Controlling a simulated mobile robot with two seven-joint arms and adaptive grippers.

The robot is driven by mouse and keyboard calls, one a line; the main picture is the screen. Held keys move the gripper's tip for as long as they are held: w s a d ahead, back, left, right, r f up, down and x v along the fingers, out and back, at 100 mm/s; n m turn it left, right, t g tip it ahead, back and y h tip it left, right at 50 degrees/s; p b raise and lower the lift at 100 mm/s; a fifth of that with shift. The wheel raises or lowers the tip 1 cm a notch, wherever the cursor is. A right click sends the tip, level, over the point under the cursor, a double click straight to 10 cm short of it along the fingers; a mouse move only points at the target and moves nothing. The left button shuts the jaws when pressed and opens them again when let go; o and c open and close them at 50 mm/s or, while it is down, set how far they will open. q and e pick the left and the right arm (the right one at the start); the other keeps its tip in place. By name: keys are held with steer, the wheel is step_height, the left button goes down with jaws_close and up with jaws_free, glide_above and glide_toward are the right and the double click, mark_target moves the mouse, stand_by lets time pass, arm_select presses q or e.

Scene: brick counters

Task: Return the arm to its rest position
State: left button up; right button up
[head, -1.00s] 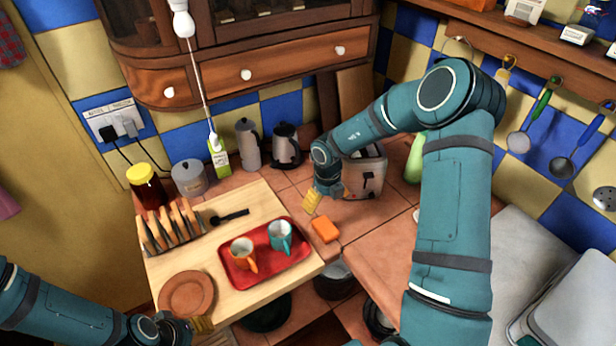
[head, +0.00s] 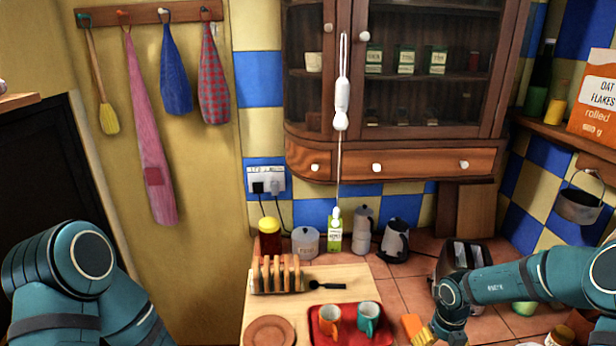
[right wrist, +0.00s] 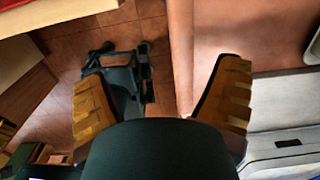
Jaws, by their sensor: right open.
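My right arm comes in from the right in the head view, bent low over the brick counter (head: 400,285).
A wooden board (head: 350,277) bears a red tray (head: 350,341) with orange and teal cups, a toast rack (head: 275,276) and a brown plate (head: 269,332). A toaster (head: 462,262) stands by my right forearm. A cabinet (head: 400,130) overhangs the counter's back.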

steer(key=s+a+f+n+t+h+b, duration=0.1)
steer(key=s+a+f+n+t+b, duration=0.15)
steer(key=a+f+n, duration=0.55)
steer(key=s+a+f+n+t+b, duration=0.15)
steer(key=f+n+b, duration=0.3)
steer(key=n, duration=0.65)
arm_select(q)
step_height(320, 180, down, 12)
steer(key=b, duration=0.3)
steer(key=shift+s+d+r+b, duration=0.2)
steer(key=shift+s+d+b, duration=0.05)
steer(key=shift+b, duration=0.05)
arm_select(e)
steer(key=s+a+f+n+g+y, duration=0.2)
steer(key=s+a+f+n+y, duration=0.3)
steer(key=s+a+n, duration=0.7)
steer(key=shift+s+a+f+n, duration=0.15)
steer(key=shift+s+f+n, duration=0.35)
steer(key=shift+n, duration=0.6)
